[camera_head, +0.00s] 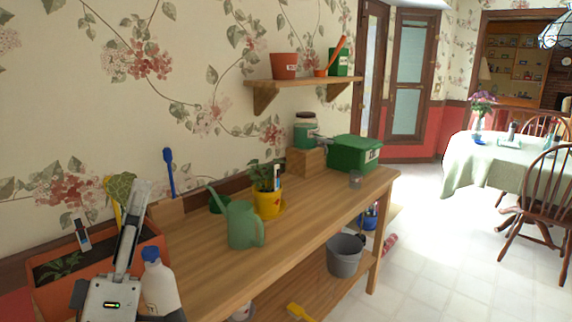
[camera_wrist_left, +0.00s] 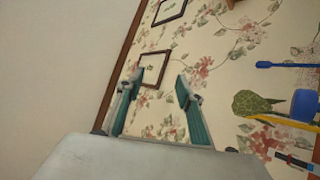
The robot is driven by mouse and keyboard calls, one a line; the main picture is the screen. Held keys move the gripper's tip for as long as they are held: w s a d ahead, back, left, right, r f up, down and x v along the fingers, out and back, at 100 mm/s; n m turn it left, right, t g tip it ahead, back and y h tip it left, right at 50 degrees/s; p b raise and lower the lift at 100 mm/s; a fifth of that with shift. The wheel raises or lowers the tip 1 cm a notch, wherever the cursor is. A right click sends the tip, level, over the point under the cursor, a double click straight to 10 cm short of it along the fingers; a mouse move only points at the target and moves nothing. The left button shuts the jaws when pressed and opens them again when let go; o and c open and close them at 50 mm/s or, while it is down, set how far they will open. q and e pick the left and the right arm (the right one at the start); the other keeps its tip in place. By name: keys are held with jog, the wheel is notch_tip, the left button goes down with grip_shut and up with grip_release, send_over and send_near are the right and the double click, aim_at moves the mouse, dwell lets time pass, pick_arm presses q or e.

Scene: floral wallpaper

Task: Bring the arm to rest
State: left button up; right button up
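My left gripper (camera_head: 137,190) stands at the left of the head view, in front of the wall and above the orange planter. In the left wrist view the left gripper (camera_wrist_left: 160,85) has its two teal-padded fingers spread apart with nothing between them. My right gripper is in neither view.
A white bottle with a blue cap (camera_head: 160,284) stands close beside my left wrist. The orange planter (camera_head: 55,292) is behind it. A green watering can (camera_head: 243,228), yellow pot (camera_head: 267,203) and green box (camera_head: 352,153) stand on the wooden bench (camera_head: 215,272). A shelf (camera_head: 305,83) hangs above.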

pick_arm(q)
jog(key=w+d+f+m+g+h, duration=0.1)
jog(key=d+f+m+g+h, duration=0.25)
jog(key=f+m, duration=0.35)
jog(key=d+f+m+g+h, duration=0.3)
jog(key=f+m+g, duration=0.15)
jog(key=f, duration=0.45)
jog(key=s+a+f+m+g+y, duration=0.25)
jog(key=f+m+g+y, duration=0.2)
jog(key=f, duration=1.15)
jog(key=s+a+f+m+g+y, duration=0.3)
jog(key=s+a+f+g+y, duration=0.5)
jog(key=s+a+f, duration=0.85)
jog(key=w+d+f+n+t+h+p, duration=0.1)
jog(key=d+f+t+h+p, duration=0.1)
jog(key=d, duration=0.6)
jog(key=w+d+f+n+t+h+p, duration=0.1)
jog(key=d+f+n+t+h+p, duration=0.1)
jog(key=d+h, duration=0.3)
jog(key=d+f, duration=0.1)
jog(key=d, duration=0.2)
jog(key=shift+d+f+n+h, duration=0.15)
jog(key=shift+f+n+h, duration=0.15)
jog(key=shift+f, duration=0.1)
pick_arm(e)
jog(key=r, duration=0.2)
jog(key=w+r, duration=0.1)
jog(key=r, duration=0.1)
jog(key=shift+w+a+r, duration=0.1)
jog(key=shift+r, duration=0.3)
